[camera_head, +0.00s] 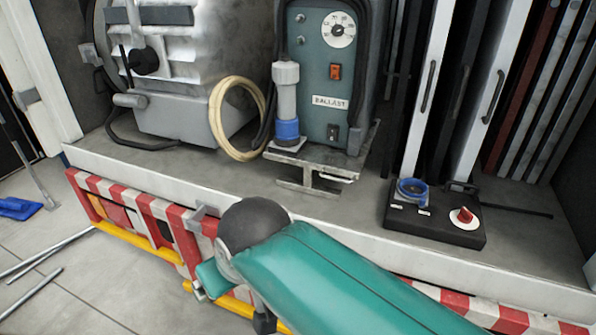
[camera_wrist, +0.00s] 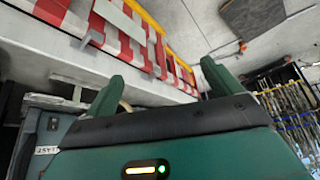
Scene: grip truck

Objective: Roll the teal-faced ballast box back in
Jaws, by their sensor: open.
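The teal-faced ballast box (camera_head: 312,75) stands upright on the truck bed in the head view, with a dial, an orange switch and a BALLAST label. It sits on a grey metal carriage (camera_head: 322,180) that juts toward the bed's front edge. In the wrist view a grey-teal labelled box, seemingly the ballast box (camera_wrist: 40,130), shows at the left edge, partly cut off. My gripper (camera_wrist: 168,82) is open and empty in the wrist view, its two green fingers wide apart in front of the striped edge. In the head view my arm mostly hides it.
A blue-and-grey plug (camera_head: 286,105) and a cream hose loop (camera_head: 238,118) stand left of the box. A black control box (camera_head: 435,218) with a red knob sits to the right. The red-white striped barrier (camera_head: 150,215) runs along the bed front. Grey poles lie on the floor.

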